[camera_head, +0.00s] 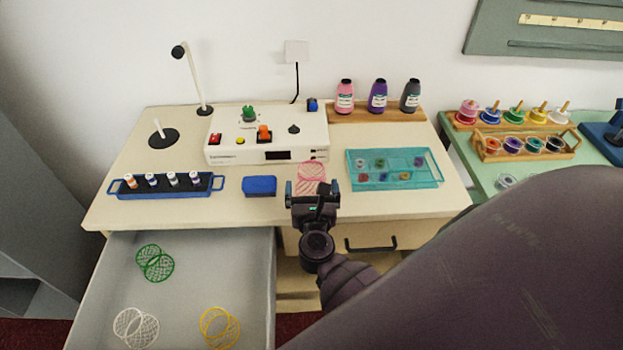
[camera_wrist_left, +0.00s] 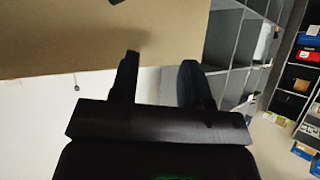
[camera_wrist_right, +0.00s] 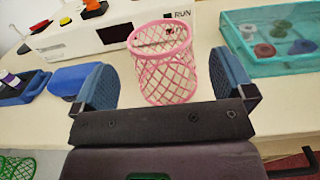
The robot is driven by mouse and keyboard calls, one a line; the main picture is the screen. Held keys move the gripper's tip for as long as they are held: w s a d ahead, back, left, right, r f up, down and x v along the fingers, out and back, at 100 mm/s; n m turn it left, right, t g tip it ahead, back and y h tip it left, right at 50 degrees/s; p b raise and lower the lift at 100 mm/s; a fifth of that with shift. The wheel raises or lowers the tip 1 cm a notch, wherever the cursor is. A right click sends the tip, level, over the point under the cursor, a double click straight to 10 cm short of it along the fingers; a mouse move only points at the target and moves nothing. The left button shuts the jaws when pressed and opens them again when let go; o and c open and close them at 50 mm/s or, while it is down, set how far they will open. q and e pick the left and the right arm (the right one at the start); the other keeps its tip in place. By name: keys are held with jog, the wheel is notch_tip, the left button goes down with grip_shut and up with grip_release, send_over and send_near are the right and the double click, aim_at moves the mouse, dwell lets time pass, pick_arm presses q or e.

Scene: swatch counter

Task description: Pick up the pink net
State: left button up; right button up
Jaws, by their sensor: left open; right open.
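The pink net (camera_head: 312,172) is a small round openwork basket on the cream counter, in front of the white control box. In the right wrist view the pink net (camera_wrist_right: 163,65) stands upright between the finger pads, a little beyond them. My right gripper (camera_head: 313,187) is open at the counter's front edge, just in front of the net; in its wrist view the gripper (camera_wrist_right: 165,90) has a finger on each side of the net, with gaps. My left gripper (camera_wrist_left: 160,80) is open and empty, away from the counter; it does not show in the head view.
A teal tray (camera_head: 436,181) of spools stands right of the net, a blue box (camera_head: 260,186) left of it. The white control box (camera_head: 267,150) is behind. The open drawer (camera_head: 190,295) holds green (camera_head: 154,263), white (camera_head: 136,327) and yellow (camera_head: 219,327) nets.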

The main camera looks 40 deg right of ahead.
jog(key=shift+x, duration=2)
pick_arm(q)
jog(key=shift+w+r, duration=0.1)
jog(key=shift+r, duration=0.25)
pick_arm(e)
jog(key=shift+f, duration=0.15)
jog(key=shift+c, duration=0.2)
pick_arm(q)
jog(key=shift+s+f, duration=0.15)
jog(key=shift+s, duration=0.1)
pick_arm(e)
jog(key=shift+s, duration=0.1)
jog(key=c, duration=0.9)
notch_tip(320, 180, up, 11)
jog(key=p, duration=0.4)
notch_tip(320, 180, up, 8)
jog(key=p, duration=0.2)
send_over(312, 186)
jog(key=x, duration=0.3)
pick_arm(q)
jog(key=shift+s+a+r, duration=0.1)
jog(key=shift+s+r, duration=0.2)
jog(key=shift+r, duration=0.5)
jog(key=shift+s+r, duration=0.25)
jog(key=shift+r, duration=0.55)
pick_arm(e)
jog(key=shift+s+a+r, duration=0.15)
jog(key=shift+r, duration=0.4)
